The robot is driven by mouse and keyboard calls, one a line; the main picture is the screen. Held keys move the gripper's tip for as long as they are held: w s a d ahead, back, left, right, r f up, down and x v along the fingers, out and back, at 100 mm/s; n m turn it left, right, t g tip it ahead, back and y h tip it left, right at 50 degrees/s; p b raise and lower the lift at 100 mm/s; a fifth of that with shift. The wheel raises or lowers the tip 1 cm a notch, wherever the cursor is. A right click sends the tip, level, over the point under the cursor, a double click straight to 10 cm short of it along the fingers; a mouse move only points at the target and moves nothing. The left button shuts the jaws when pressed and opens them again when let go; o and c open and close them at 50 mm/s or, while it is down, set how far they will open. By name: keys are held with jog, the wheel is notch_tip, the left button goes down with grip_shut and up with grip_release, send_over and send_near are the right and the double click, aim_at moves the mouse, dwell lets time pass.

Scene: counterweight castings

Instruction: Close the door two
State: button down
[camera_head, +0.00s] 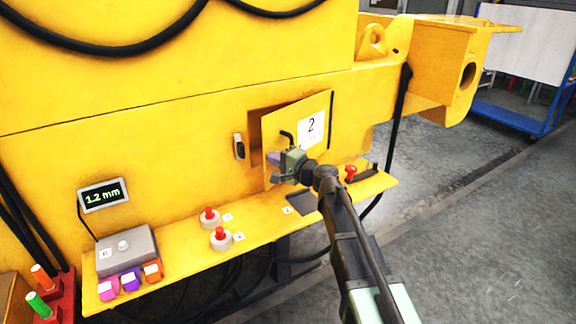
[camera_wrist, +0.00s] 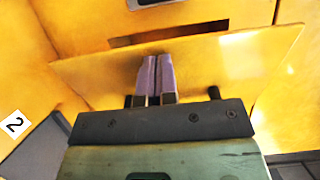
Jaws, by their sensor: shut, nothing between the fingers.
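Door two (camera_head: 310,105) is a yellow panel with a white "2" label and a small black handle (camera_head: 287,135). It stands partly open on the yellow machine's front, its left edge swung out from a recessed opening (camera_head: 256,122). My gripper (camera_head: 271,158) is shut and empty, its purplish fingers at the lower left part of the door. In the wrist view the shut fingers (camera_wrist: 155,62) lie against or just in front of the door panel (camera_wrist: 95,75); contact is unclear. A dark gap (camera_wrist: 170,33) shows behind the door.
A small latch (camera_head: 239,146) sits left of the opening. Below, a yellow shelf (camera_head: 190,250) carries red-topped buttons (camera_head: 220,237), a grey box (camera_head: 126,250) and small coloured blocks (camera_head: 131,279). A display (camera_head: 103,194) reads 1.2 mm. Open floor lies right.

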aim_at(281, 146)
jog(key=x, duration=0.7)
jog(key=shift+w+d, duration=0.25)
jog(key=shift+d, duration=0.05)
jog(key=shift+s, duration=0.1)
